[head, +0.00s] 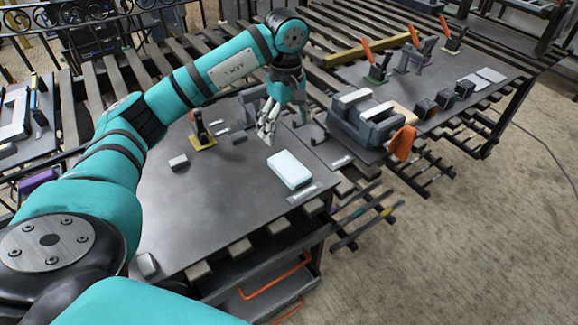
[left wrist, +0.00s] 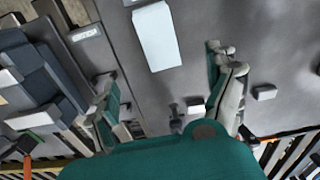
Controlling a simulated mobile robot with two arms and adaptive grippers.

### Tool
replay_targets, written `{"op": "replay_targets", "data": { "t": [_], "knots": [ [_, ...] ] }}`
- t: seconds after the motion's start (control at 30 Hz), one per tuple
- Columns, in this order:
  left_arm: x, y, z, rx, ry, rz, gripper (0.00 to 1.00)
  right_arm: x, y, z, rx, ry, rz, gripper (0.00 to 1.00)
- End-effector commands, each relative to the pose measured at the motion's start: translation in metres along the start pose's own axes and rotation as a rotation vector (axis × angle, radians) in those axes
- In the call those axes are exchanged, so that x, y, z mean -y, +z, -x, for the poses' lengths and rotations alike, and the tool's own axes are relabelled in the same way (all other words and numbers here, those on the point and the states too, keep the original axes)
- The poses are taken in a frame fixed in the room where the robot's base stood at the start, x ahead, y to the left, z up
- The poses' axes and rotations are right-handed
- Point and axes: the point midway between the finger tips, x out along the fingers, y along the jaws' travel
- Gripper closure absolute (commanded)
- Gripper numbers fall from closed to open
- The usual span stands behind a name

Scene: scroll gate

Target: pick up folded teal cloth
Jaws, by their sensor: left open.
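The folded cloth (head: 289,170) looks like a flat, very pale blue, almost white rectangular pad. It lies on the dark grey workbench (head: 225,220) near its right front edge. It also shows at the top middle of the left wrist view (left wrist: 157,36). My left gripper (head: 267,135) is open and empty, above the bench and beyond the cloth in the head view. In the left wrist view its two fingers (left wrist: 162,70) stand wide apart, with the cloth lying ahead between their directions and not touched. My right gripper is not in view.
A grey vise (head: 365,118) stands right of the cloth, with an orange part (head: 402,143) beside it. A yellow-based clamp (head: 201,135) and a small grey block (head: 178,162) are left of the gripper. The bench left of the cloth is mostly clear.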

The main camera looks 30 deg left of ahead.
Motion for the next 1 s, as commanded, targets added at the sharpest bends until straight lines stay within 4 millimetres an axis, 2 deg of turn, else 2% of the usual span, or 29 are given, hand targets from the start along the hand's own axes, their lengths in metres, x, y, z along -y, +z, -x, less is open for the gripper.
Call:
{"op": "replay_targets", "data": {
  "t": [0.1,0.3,0.57,0.8,1.0],
  "knots": [
    [0.001,0.0,-0.026,0.003,-0.004,0.0,0.12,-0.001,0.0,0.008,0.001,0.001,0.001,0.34],
    [0.0,0.001,-0.059,0.003,0.0,0.001,0.12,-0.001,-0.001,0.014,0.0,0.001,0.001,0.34],
    [0.0,-0.002,-0.077,0.003,-0.001,0.001,0.12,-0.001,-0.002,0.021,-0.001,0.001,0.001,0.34],
    [0.001,-0.006,-0.112,0.004,0.0,0.001,0.12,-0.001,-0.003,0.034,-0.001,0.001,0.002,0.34],
    [0.001,-0.007,-0.121,0.002,0.003,0.0,0.12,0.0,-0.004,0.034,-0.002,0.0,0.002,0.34]
  ]
}}
